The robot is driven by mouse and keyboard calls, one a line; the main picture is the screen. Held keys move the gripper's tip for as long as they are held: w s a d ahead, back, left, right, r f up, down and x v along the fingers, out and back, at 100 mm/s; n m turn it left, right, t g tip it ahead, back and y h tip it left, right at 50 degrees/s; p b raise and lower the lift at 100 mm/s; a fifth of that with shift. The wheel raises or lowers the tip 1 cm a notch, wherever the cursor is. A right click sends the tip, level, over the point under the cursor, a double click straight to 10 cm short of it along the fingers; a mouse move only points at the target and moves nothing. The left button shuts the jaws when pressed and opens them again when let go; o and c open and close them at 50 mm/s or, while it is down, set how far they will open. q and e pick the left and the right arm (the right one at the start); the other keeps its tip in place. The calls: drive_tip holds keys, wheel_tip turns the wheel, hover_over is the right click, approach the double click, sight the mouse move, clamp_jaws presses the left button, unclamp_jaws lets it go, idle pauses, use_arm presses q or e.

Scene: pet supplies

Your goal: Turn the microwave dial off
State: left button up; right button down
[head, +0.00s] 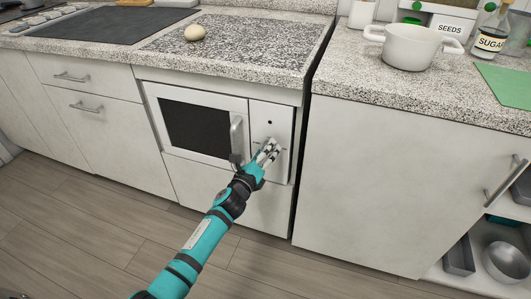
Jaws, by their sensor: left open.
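The microwave (196,125) is built into the cabinet below the counter, with a dark window, a grey vertical handle (236,136) and a white control panel (271,116) on its right. A small dark spot shows high on the panel. My left gripper (271,147) is at the lower part of the panel, right of the handle, with its fingers open. The dial is not clearly seen; the fingers cover that part of the panel. I cannot tell whether they touch it. My right gripper is not in view.
A white pot (409,50) stands on the right counter near a sugar bottle (490,37) and a green mat (507,84). A round pale item (194,33) lies on the counter above the microwave. The wooden floor in front is clear.

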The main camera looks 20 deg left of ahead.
use_arm(q)
drive_tip(key=shift+w, duration=0.25)
drive_tip(key=c, duration=1.2)
drive_tip(key=shift+o, duration=0.2)
